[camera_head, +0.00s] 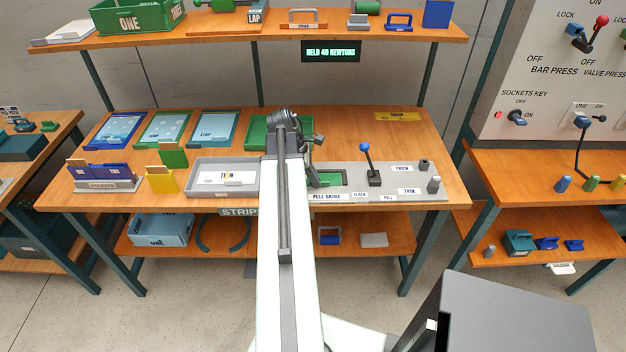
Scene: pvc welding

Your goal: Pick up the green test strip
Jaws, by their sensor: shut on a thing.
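My arm reaches over the strip bench, and my gripper (317,181) is low at the left part of the grey pull gauge (345,196). It is shut on a small green piece (330,179), which looks like the green test strip. My arm and gripper hide part of it, and I cannot tell whether it still touches the gauge. A blue-knobbed lever (366,160) stands upright on the gauge, right of my gripper.
A grey tray (195,190) with a label reading THIN lies left of my arm. A green tray (262,135) is behind it, partly hidden. Blue and green strip trays stand at the back left. A display (331,52) reads HELD 40 NEWTONS.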

